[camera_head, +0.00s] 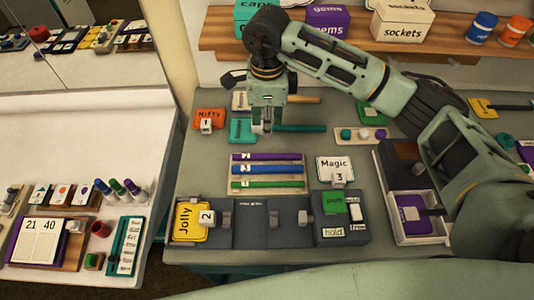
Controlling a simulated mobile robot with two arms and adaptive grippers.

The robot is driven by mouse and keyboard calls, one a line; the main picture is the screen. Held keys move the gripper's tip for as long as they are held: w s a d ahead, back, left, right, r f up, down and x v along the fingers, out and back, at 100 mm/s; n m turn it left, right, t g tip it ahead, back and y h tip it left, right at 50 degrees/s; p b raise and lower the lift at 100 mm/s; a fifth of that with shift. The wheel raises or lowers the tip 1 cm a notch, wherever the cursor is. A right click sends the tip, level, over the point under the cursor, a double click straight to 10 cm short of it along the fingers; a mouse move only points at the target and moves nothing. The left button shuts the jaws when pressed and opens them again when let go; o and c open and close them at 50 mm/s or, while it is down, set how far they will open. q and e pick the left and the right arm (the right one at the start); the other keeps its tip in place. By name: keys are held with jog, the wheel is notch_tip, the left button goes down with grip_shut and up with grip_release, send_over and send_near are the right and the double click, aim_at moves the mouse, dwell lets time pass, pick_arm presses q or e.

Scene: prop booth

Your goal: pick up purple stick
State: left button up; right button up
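A purple stick (274,156) lies in the top row of a pale wooden rack (234,185). A blue stick (276,169) and a green stick (276,183) lie below it in the same rack. My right gripper (265,127) points down over the table, a little above and behind the rack in the picture, near the left end of a teal stick (300,128). It appears apart from the purple stick. Its fingers are small, and their opening is not clear. My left gripper is not in view.
A dark grey console (258,226) stands in front of the rack. A Magic 3 card (334,168) is at its right, and a teal card (241,131) lies left of my gripper. A wooden shelf (350,38) with boxes runs behind.

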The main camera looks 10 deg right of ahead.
jog(key=b, duration=0.4)
send_over(267, 155)
notch_tip(267, 155, down, 5)
jog(key=shift+s+r, duration=0.15)
jog(key=shift+r, duration=0.05)
jog(key=shift+f, duration=0.2)
notch_tip(267, 155, down, 2)
jog(key=shift+p, duration=0.55)
notch_tip(267, 155, down, 5)
jog(key=shift+r+p, duration=0.2)
jog(key=shift+p, duration=1.05)
jog(key=shift+f, duration=0.35)
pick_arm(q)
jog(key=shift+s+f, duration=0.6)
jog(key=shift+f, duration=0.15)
pick_arm(e)
jog(key=shift+f, duration=0.1)
grip_shut()
